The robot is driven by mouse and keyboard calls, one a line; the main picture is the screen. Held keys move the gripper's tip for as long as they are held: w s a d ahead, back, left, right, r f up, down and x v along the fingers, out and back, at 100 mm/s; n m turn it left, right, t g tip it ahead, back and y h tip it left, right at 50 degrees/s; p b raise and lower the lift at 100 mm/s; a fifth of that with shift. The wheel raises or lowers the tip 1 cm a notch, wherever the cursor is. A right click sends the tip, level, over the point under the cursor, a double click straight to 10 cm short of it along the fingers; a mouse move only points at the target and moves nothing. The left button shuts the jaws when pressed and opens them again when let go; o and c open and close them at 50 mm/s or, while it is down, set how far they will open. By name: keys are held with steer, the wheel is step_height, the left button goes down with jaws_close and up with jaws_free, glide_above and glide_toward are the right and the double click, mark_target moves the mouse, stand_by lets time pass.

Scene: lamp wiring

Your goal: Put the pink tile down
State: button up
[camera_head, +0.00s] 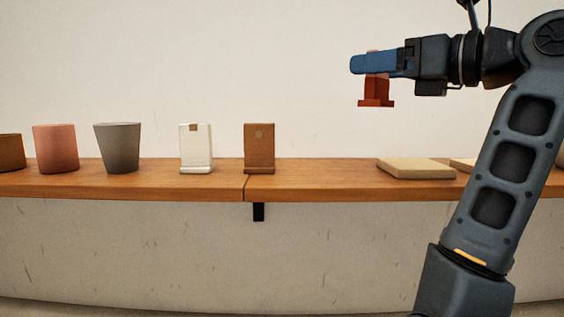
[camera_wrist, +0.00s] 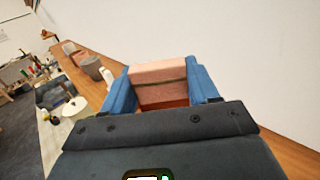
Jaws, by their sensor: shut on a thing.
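My gripper (camera_head: 368,63) is at the upper right in the head view, high above the shelf, with blue fingers shut on the pink tile (camera_head: 376,90). The tile looks red-orange there and hangs upright, with a wider foot at its lower end. Its upper part is mostly hidden by the fingers. In the wrist view the tile (camera_wrist: 158,74) shows a pink face with a dark line across it, between the two blue fingers. Nothing touches the tile from below.
A wooden shelf (camera_head: 310,182) runs along the wall. It bears a brown pot (camera_head: 10,152), a pink pot (camera_head: 56,148), a grey pot (camera_head: 118,147), a white tile (camera_head: 196,148), a brown tile (camera_head: 259,147) and a flat beige slab (camera_head: 416,169). Shelf between brown tile and slab is clear.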

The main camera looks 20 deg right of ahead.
steer(key=shift+w+f, duration=0.1)
steer(key=shift+w, duration=0.1)
steer(key=shift+w+a+f+p, duration=0.35)
steer(key=shift+w+a+f, duration=0.95)
steer(key=shift+f, duration=0.5)
steer(key=shift+w+a+f+p, duration=0.4)
steer(key=shift+w+a+f, duration=0.75)
steer(key=shift+a+f, duration=0.45)
steer(key=shift+w+a+f+p, duration=0.35)
steer(key=shift+w+a+f, duration=0.85)
steer(key=shift+f, duration=0.75)
steer(key=o, duration=1.2)
steer(key=shift+f, duration=0.1)
steer(key=shift+c, duration=0.2)
steer(key=b+v, duration=0.1)
steer(key=v, duration=1.1)
steer(key=shift+b, duration=0.4)
